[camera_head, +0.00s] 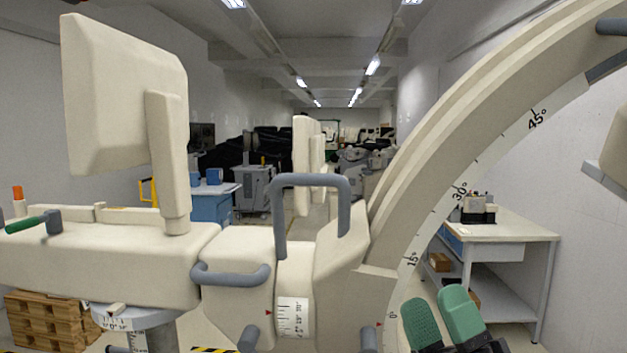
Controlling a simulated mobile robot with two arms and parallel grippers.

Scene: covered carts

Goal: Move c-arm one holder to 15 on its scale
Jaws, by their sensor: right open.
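The cream C-arm (440,140) curves from the lower middle to the upper right. Its inner edge carries a degree scale with marks 0, 15°, 30° and 45°. The cream holder (340,250) sits around the lower part of the arc, with a grey handle (312,181) on top. A red pointer (379,325) on the holder stands near the 0 mark. My right gripper (442,322) shows two teal finger pads at the bottom, right of the arc's lower end. It is open, with nothing seen between the pads. My left gripper is out of view.
A second scale (293,318) is on a drum left of the holder. A horizontal cream arm (100,260) with a green-handled lever (28,223) extends left. A white table (510,237) stands at right, wooden pallets (45,320) at lower left.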

